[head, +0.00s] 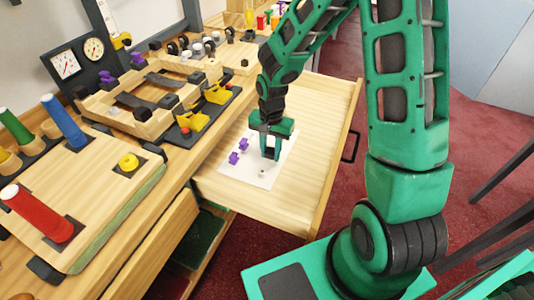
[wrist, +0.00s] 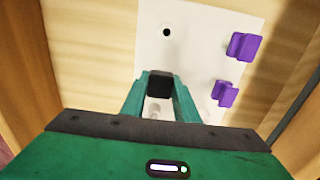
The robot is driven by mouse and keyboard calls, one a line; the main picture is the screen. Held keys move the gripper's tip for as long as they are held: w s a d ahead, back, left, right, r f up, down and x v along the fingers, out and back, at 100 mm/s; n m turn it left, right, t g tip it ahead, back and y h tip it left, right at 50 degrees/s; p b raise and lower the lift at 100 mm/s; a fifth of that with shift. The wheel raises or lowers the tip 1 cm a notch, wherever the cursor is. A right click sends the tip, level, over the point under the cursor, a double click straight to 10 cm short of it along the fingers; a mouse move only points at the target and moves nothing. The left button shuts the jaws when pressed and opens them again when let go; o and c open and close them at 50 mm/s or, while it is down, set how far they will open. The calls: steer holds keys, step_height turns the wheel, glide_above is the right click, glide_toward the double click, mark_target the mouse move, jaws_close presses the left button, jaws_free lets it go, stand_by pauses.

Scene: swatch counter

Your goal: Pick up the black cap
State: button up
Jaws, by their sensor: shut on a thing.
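My gripper (head: 270,157) is above a white sheet (head: 238,175) in the open drawer. In the wrist view, my gripper (wrist: 160,88) is shut on the black cap (wrist: 160,87), a dark block between its green fingertips. In the head view the fingers mostly hide the cap. Whether the cap touches the sheet is hard to tell.
Two purple pieces (head: 233,158) (head: 243,144) lie on the sheet beside my gripper. The drawer (head: 322,130) has free floor around the sheet. The counter to the left holds wooden fixtures (head: 140,112), yellow clamps (head: 193,123) and a board with coloured cylinders (head: 63,120).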

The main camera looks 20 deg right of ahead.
mark_target(271, 150)
steer(key=shift+r, duration=0.85)
step_height(271, 150, up, 3)
steer(key=shift+f, duration=0.2)
steer(key=s+a+r, duration=0.6)
steer(key=a, duration=0.4)
steer(key=shift+r, duration=0.35)
